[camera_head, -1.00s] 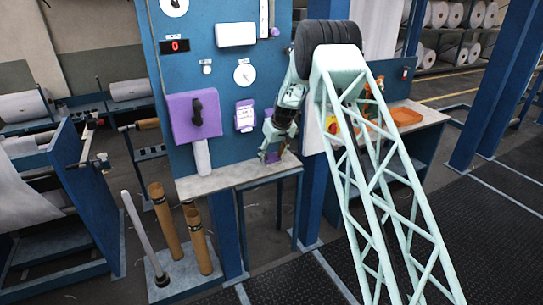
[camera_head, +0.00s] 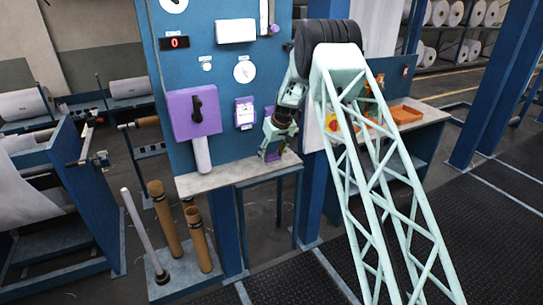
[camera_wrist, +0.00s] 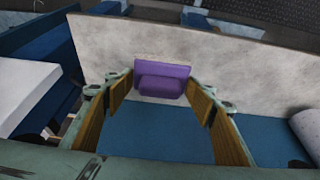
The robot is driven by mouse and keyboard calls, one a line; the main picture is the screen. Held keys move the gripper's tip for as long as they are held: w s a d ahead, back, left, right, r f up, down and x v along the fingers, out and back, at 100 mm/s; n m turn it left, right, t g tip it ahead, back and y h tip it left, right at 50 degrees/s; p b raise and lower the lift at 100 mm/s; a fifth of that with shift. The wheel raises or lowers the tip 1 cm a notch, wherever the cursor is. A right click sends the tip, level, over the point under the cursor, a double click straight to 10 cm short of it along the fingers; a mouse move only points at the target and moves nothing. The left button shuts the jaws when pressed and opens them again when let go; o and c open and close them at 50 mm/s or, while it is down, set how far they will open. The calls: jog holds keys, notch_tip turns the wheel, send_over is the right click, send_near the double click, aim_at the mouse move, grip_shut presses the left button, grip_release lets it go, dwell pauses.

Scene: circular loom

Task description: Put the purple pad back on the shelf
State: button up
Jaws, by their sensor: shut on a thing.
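The purple pad (camera_wrist: 163,82) is between my gripper's fingertips in the wrist view, with a pale strip along its far edge. My gripper (camera_wrist: 161,88) is shut on it. In the head view my gripper (camera_head: 272,154) points down at the right part of the pale grey shelf (camera_head: 225,180), in front of the blue panel. The shelf also shows in the wrist view (camera_wrist: 230,60), behind and under the pad. I cannot tell whether the pad touches it.
A purple box with a black handle (camera_head: 193,115) and a small purple-framed unit (camera_head: 244,112) are on the blue panel (camera_head: 225,75) left of my arm. A white cylinder (camera_head: 202,155) stands under the box. A table with an orange tray (camera_head: 405,114) is right.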

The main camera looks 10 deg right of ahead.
jog(key=shift+f, duration=0.1)
jog(key=o, duration=0.9)
jog(key=shift+v, duration=6)
